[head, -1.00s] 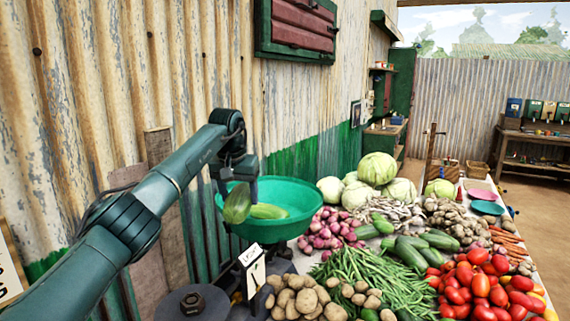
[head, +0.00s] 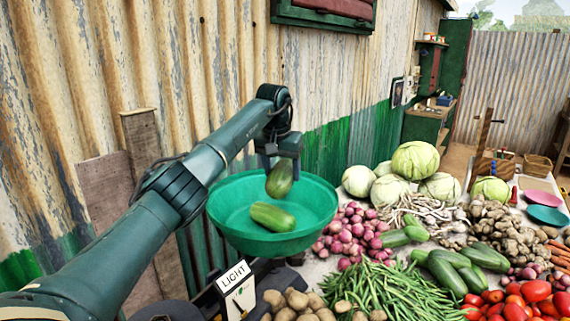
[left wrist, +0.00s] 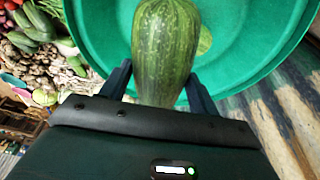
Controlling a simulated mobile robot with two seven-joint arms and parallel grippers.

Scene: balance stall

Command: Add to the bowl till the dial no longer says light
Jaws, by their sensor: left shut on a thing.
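My left gripper (head: 283,160) is shut on a green cucumber (head: 280,178), held upright over the green bowl (head: 222,226). In the left wrist view the held cucumber (left wrist: 166,45) sits between the two fingers, with the bowl (left wrist: 245,40) behind it. Another cucumber (head: 272,217) lies in the bowl. The dial (head: 237,290) below the bowl shows the word LIGHT, with a needle on its white face. Whether the held cucumber touches the bowl is unclear. My right gripper is out of view.
Potatoes (head: 297,303), green beans (head: 375,292), red onions (head: 350,232), cabbages (head: 415,160) and tomatoes (head: 515,305) crowd the table right of the bowl. More cucumbers (head: 450,270) lie among them. A corrugated wall (head: 70,100) stands close on the left.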

